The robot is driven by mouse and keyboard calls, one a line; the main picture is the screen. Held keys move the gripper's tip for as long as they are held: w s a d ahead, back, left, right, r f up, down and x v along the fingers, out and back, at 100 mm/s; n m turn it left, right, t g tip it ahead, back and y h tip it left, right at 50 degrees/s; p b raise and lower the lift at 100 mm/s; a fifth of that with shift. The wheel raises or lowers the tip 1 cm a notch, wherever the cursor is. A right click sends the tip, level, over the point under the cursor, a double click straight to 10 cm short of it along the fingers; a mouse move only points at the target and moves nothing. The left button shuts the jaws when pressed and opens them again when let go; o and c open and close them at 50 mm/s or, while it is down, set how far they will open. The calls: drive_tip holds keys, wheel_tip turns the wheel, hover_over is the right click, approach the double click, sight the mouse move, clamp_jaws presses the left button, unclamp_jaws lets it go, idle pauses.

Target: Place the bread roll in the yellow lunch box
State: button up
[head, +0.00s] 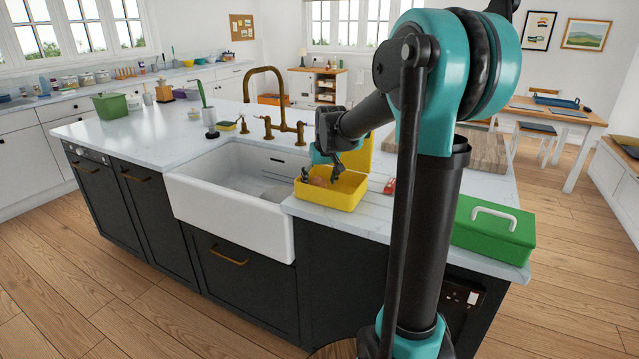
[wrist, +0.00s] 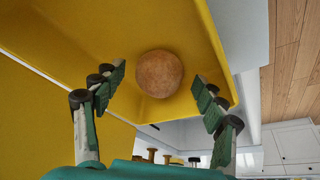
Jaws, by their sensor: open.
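The yellow lunch box (head: 331,196) sits on the worktop just right of the sink, its lid (head: 358,155) standing up at the back. The round brown bread roll (wrist: 159,73) is inside the box in the wrist view, near one wall; in the head view only a small part of it (head: 319,181) shows between the fingers. My gripper (head: 321,174) is over the box with its fingers reaching down into it. In the wrist view its fingers are spread on both sides of the roll, with a visible gap on each side.
The white sink (head: 228,205) lies left of the box, with a brass tap (head: 275,100) behind it. A red object (head: 389,186) lies right of the box. A closed green box (head: 492,226) stands at the worktop's right end. A wooden board (head: 483,150) lies behind.

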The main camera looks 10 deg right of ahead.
drive_tip(key=v, duration=1.1)
drive_tip(key=shift+r, duration=0.1)
